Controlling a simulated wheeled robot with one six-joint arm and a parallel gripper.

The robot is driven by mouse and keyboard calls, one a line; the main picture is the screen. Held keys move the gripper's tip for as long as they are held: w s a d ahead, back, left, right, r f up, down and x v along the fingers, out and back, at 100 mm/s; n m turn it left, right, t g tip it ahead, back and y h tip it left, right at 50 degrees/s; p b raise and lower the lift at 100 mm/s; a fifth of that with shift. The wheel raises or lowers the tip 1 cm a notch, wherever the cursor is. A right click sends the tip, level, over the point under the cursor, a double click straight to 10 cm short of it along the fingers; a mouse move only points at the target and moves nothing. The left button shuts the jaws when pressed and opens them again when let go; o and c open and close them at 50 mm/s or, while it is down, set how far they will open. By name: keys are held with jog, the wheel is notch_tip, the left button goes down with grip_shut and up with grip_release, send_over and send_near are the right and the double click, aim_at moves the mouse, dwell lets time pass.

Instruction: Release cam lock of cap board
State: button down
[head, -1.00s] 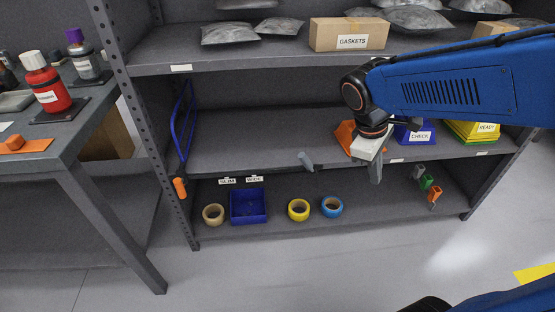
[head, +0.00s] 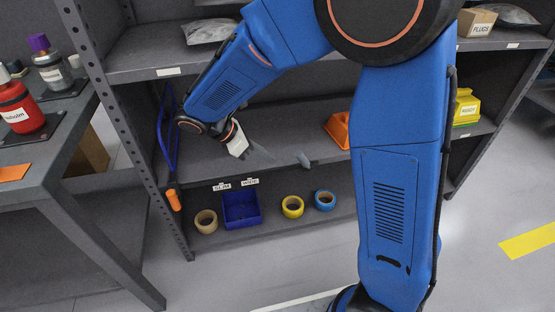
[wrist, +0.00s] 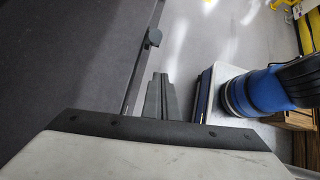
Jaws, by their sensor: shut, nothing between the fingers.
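A small grey lever (head: 303,160) stands at the front edge of the middle shelf board (head: 290,118); it looks like the cam lock, but no label on it is readable. In the wrist view the lever (wrist: 152,38) is on the shelf edge, beyond my fingertips. My gripper (head: 268,154) is shut and empty, to the left of the lever and apart from it, near the front of the middle shelf. In the wrist view my closed fingers (wrist: 160,82) point along the shelf edge roughly toward the lever. No board named as the cap board can be made out.
An orange bin (head: 338,130) sits right of the lever. Below are a blue bin (head: 240,222) and tape rolls, including a yellow one (head: 292,207) and a blue one (head: 325,200). A blue-framed tool (head: 165,140) with an orange handle is by the left post (head: 118,125). Bottles stand far left.

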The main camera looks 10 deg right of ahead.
aim_at(304, 161)
jog(key=shift+w+a+f+n, duration=0.2)
jog(key=shift+a, duration=0.35)
jog(key=shift+w+a+f+n, duration=0.15)
jog(key=shift+w+a+n, duration=0.05)
jog(key=shift+a, duration=0.35)
jog(key=w+d+f, duration=0.1)
jog(key=d+f, duration=0.4)
jog(key=d, duration=0.5)
jog(key=shift+w+d, duration=0.2)
jog(key=shift+f, duration=0.1)
